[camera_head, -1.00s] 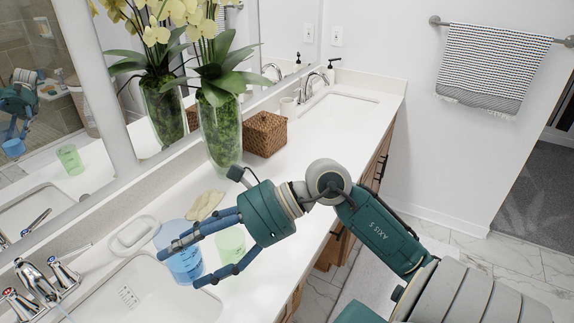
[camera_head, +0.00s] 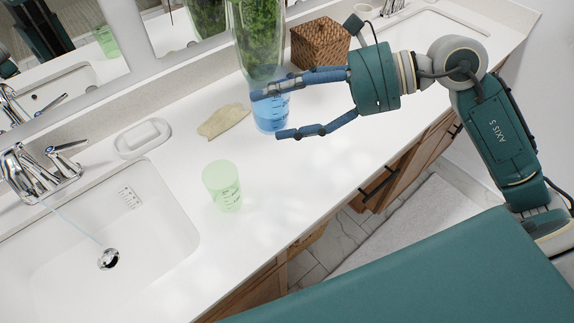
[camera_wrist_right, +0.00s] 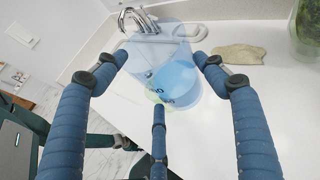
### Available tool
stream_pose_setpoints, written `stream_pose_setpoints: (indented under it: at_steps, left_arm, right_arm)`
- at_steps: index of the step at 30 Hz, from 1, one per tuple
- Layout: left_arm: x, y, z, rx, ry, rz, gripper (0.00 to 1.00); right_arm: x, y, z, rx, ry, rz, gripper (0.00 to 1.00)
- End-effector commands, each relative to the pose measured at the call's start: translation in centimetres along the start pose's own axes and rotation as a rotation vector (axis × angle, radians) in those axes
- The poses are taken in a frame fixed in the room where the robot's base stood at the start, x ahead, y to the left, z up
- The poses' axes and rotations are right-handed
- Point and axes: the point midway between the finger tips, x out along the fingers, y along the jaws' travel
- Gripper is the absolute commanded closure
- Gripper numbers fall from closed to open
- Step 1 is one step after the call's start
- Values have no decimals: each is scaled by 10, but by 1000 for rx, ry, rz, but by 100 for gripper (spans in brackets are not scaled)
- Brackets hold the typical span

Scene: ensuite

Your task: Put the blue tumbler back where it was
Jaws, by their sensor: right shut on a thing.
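The blue tumbler (camera_head: 271,113) is between the fingers of my right gripper (camera_head: 267,116), which is shut on it. It looks about upright, close in front of the glass vase; I cannot tell whether its base touches the counter. In the right wrist view the blue tumbler (camera_wrist_right: 178,84) sits between the two upper fingers of my right gripper (camera_wrist_right: 160,75), with the third finger below. A pale green tumbler (camera_head: 222,186) stands on the white counter by the sink's right rim, apart from the gripper. My left gripper is not in view.
A glass vase with green filling (camera_head: 258,40) and a wicker box (camera_head: 319,43) stand behind my right gripper. A beige cloth (camera_head: 224,121) and soap dish (camera_head: 142,138) lie left. Water runs into the sink (camera_head: 150,225). Counter (camera_head: 300,190) right of the green tumbler is clear.

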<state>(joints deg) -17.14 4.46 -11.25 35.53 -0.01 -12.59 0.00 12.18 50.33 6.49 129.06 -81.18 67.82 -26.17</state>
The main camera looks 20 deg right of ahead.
Motion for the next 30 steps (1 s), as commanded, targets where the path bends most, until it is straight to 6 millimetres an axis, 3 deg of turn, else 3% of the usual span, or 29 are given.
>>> stream_pose_setpoints:
  at_steps: [13,30]
  left_arm:
    - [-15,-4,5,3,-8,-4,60]
    - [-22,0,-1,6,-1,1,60]
  right_arm:
    - [42,1,-102,8,-2,1,55]
    - [68,0,-163,4,-1,0,55]
